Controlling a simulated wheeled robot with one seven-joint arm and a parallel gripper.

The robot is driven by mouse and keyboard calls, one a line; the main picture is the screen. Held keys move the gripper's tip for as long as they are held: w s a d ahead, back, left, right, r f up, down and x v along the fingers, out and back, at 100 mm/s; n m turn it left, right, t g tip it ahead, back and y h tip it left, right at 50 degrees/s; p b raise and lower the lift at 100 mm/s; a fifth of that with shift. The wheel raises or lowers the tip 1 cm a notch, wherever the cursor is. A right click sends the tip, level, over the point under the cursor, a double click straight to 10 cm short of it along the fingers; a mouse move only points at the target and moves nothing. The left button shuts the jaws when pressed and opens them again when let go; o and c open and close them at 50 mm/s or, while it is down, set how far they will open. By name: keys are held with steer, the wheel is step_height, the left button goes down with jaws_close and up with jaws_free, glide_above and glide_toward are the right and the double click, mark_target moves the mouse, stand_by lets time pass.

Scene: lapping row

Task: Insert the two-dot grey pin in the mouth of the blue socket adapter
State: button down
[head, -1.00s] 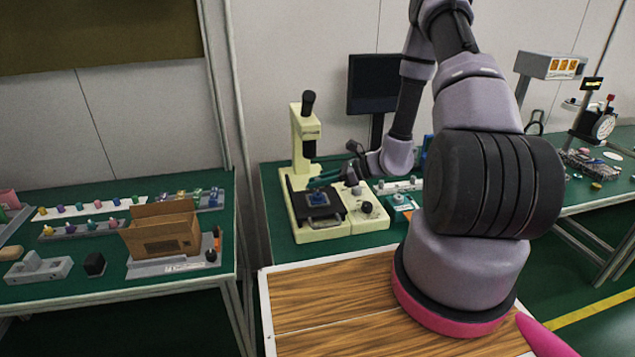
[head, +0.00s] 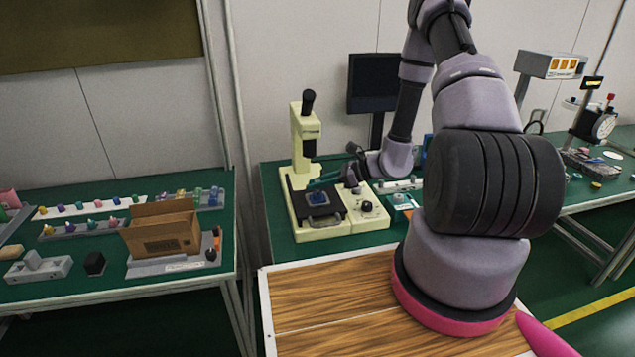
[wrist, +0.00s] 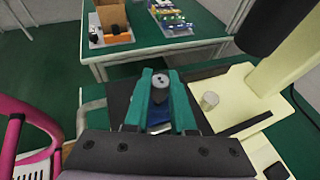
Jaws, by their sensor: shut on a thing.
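My gripper (wrist: 160,92) has teal fingers shut on a grey pin (wrist: 160,80), whose top face shows small dark dots in the wrist view. The blue socket adapter (head: 317,197) sits on the dark square stage of the cream microscope-like machine in the head view. Part of its blue also shows between the fingers in the wrist view (wrist: 157,114). In the head view my gripper (head: 312,183) is over the stage, close to the adapter. The fingers hide the pin's lower end, so I cannot tell whether it touches the adapter.
The cream machine (head: 302,130) rises close beside my gripper, with a knob (head: 367,207) at its right. A dark monitor (head: 374,83) stands behind. The left bench holds a cardboard box (head: 163,230) and rows of small coloured parts. The wooden top (head: 330,290) in front is clear.

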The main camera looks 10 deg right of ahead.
steer(key=shift+f, duration=0.75)
steer(key=c, duration=0.7)
jaws_free()
steer(key=v, duration=1)
steer(key=shift+s+d+r, duration=0.1)
steer(key=shift+s+d, duration=0.05)
steer(key=shift+d, duration=0.25)
